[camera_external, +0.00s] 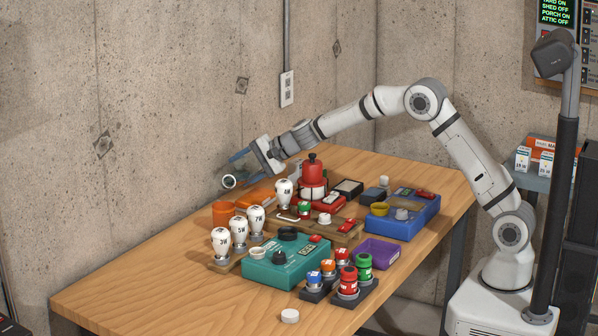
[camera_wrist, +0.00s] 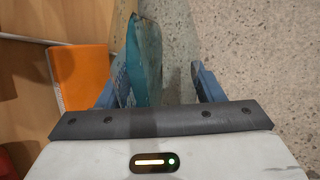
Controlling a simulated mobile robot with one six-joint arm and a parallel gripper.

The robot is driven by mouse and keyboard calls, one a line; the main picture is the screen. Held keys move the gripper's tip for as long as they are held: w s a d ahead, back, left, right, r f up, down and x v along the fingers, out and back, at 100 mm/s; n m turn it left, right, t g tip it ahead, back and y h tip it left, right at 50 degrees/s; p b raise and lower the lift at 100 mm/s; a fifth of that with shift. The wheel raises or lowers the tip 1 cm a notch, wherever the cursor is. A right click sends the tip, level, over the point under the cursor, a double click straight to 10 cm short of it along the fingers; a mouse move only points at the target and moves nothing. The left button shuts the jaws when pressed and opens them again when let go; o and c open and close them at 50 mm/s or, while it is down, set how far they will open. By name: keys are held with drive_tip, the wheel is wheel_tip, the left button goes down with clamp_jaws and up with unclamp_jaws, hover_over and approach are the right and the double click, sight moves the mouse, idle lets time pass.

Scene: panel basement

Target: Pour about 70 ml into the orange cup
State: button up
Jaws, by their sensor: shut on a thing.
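The orange cup (camera_external: 222,215) stands near the table's wall-side edge, behind the white bulbs, in the external view. My gripper (camera_external: 240,161) is above it and a little to its right, close to the concrete wall. It is shut on a vessel (camera_external: 229,181), whose pale round end with a dark middle shows above the cup, apart from it. In the wrist view the vessel (camera_wrist: 148,55) looks teal and see-through between my blue fingers (camera_wrist: 165,85). The vessel seems tipped over. I cannot make out a stream or the level in the cup.
A flat orange block (camera_external: 257,195) lies right of the cup; an orange block also shows in the wrist view (camera_wrist: 80,76). White bulbs (camera_external: 239,231), a teal box (camera_external: 288,264) and a red bottle (camera_external: 312,174) crowd the table. The table's front left (camera_external: 150,285) is clear.

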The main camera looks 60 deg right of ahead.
drive_tip(key=shift+s+r, duration=0.15)
drive_tip(key=shift+s, duration=0.05)
drive_tip(key=shift+w+d+r+m+y+p, duration=0.15)
drive_tip(key=shift+m+y+p, duration=0.2)
drive_tip(key=shift+p, duration=0.25)
idle(1.3)
